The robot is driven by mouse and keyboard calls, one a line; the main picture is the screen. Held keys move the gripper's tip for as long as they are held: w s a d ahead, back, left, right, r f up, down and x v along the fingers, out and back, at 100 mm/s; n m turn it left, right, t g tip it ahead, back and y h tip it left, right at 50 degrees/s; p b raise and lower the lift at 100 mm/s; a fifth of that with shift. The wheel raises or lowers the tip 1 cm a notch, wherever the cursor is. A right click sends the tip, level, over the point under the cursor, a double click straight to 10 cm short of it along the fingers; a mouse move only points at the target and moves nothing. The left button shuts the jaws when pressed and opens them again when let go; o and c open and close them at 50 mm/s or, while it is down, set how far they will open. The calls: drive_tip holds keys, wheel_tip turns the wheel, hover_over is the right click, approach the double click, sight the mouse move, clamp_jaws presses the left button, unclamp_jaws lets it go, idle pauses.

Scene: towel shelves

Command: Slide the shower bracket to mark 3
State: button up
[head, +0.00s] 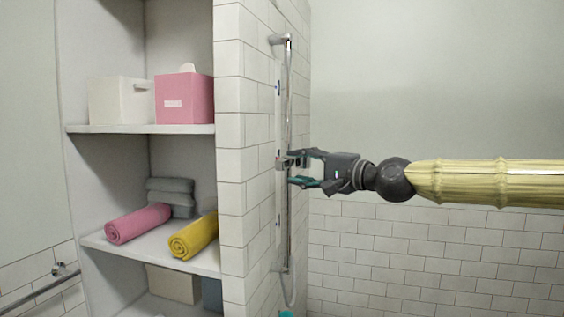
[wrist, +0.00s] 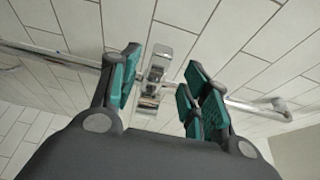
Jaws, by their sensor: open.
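The shower bracket (head: 281,163) is a small chrome piece on the vertical shower rail (head: 289,220) at the tiled wall's edge. In the wrist view the bracket (wrist: 156,78) lies between my gripper's teal fingers, and the rail (wrist: 245,107) runs across behind them. My gripper (head: 291,170) is open at the bracket's height, fingertips reaching the rail area from the right. In the wrist view my gripper (wrist: 160,88) shows clear gaps beside the bracket; I cannot tell whether a finger touches it. Small blue marks show on a pale strip (head: 278,120) beside the rail; their numbers are too small to read.
Shelves (head: 140,129) left of the tiled wall hold a white box (head: 120,103), a pink box (head: 184,100), a pink rolled towel (head: 138,223), a yellow rolled towel (head: 194,236) and grey folded towels (head: 170,192). The space right of the rail is free apart from my arm.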

sight(286, 164)
drive_tip(key=shift+p+x, duration=0.85)
drive_tip(key=shift+x, duration=2.25)
clamp_jaws()
